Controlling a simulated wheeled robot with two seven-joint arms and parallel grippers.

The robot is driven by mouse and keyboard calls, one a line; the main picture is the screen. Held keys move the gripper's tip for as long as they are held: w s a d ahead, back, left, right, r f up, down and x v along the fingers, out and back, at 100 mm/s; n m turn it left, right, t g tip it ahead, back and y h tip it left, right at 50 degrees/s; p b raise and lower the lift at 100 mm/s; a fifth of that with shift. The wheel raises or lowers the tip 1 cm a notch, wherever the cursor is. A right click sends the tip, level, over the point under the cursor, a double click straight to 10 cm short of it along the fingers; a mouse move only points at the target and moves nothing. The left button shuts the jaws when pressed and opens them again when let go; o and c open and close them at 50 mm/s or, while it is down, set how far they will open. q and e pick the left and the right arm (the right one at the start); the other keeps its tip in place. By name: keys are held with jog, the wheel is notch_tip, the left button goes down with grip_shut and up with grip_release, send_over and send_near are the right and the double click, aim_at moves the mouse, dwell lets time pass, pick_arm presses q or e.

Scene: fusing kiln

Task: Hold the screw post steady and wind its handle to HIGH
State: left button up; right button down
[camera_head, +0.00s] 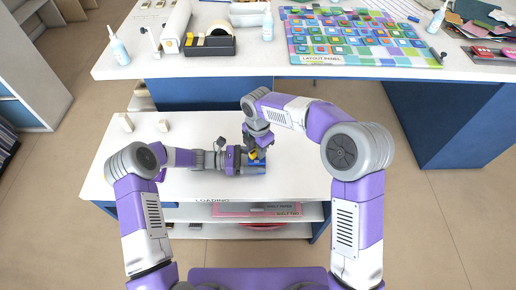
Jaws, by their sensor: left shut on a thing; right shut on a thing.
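The screw post, on a blue base (255,169), stands on the white bench near its middle. A small yellow part (253,154) shows at its top, likely its handle. My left gripper (240,160) comes in from the left, low, and is shut on the post. My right gripper (258,148) comes down from above and is shut on the handle at the top. The two grippers hide most of the post and the handle. No HIGH mark can be read here.
Shelves sit under the bench's front edge.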

jog(key=n, duration=0.3)
jog(key=shift+n, duration=0.4)
jog(key=shift+a+n, duration=0.1)
jog(key=shift+n, duration=0.4)
jog(key=n, duration=0.3)
jog(key=shift+w, duration=0.1)
jog(key=c, duration=1.4)
grip_release()
jog(key=shift+n, duration=0.5)
jog(key=o, duration=0.5)
